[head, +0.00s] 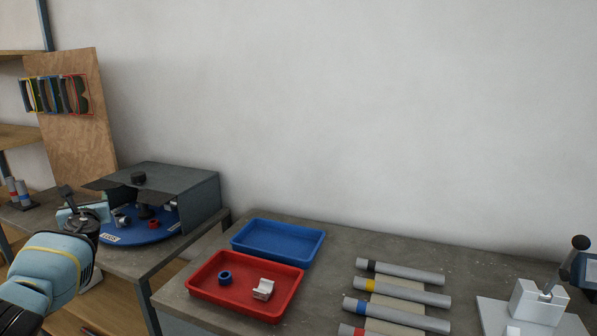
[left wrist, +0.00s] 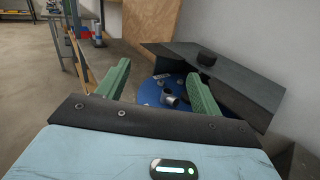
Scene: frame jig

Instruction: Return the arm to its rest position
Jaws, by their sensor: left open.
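My left arm (head: 48,268) comes in from the lower left in the head view. My left gripper (head: 84,213) is beside the grey-covered blue turntable station, at its left front side. In the left wrist view the two green fingers of the left gripper (left wrist: 158,78) stand wide apart with nothing held between them. The blue round plate (left wrist: 158,92) with small metal parts on it shows beyond and between the fingers. In the head view this blue plate (head: 150,236) sits under a grey cover (head: 160,176) with a black knob. My right gripper is not in view.
A red tray (head: 205,293) holds a blue ring and a whitish bracket. A blue tray (head: 262,240) behind it looks empty. Several grey tubes with coloured bands lie on the right bench. A clamp fixture (head: 537,303) stands far right. A brown board (head: 75,135) stands at left.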

